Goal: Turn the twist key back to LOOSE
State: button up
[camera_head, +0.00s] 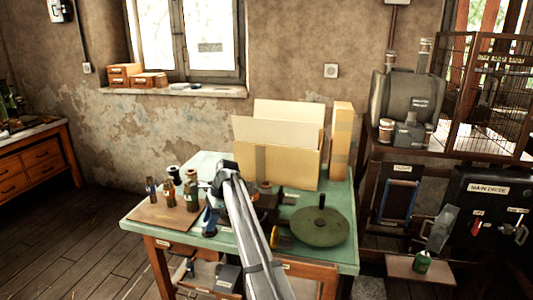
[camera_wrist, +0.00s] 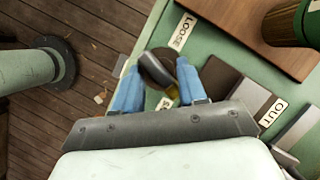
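The twist key (camera_wrist: 158,70) shows in the wrist view as a dark round piece with a grey upright part, at the edge of the green table. A white LOOSE label (camera_wrist: 183,30) lies just beyond it. My gripper (camera_wrist: 160,72) has its two blue fingers apart, one on each side of the key. A gap shows by the left finger; the right finger is close to the grey part, and I cannot tell if it touches. A second small label by the key is partly hidden. In the head view my gripper (camera_head: 209,215) is low over the table's left part; the key cannot be made out.
An OUT label (camera_wrist: 272,112) and a brown board (camera_wrist: 290,35) lie right of the key. A cardboard box (camera_head: 275,160) and a green handwheel (camera_head: 320,227) are further right on the table.

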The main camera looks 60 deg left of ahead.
jog(key=shift+d+m+y, duration=0.15)
jog(key=shift+m+y, duration=0.15)
jog(key=shift+m, duration=0.6)
jog(key=v, duration=1.4)
jog(key=w+a+r+n+t+y, duration=0.2)
jog(key=w+y, duration=0.3)
jog(key=w, duration=0.5)
jog(key=w+a+r+n+t+y, duration=0.2)
jog(key=w+a+r+n+y, duration=0.1)
jog(key=w, duration=0.7)
jog(key=shift+r+t+y, duration=0.4)
jog(key=shift+r+y, duration=0.3)
jog(key=shift+y, duration=0.4)
jog(key=shift+a, duration=0.1)
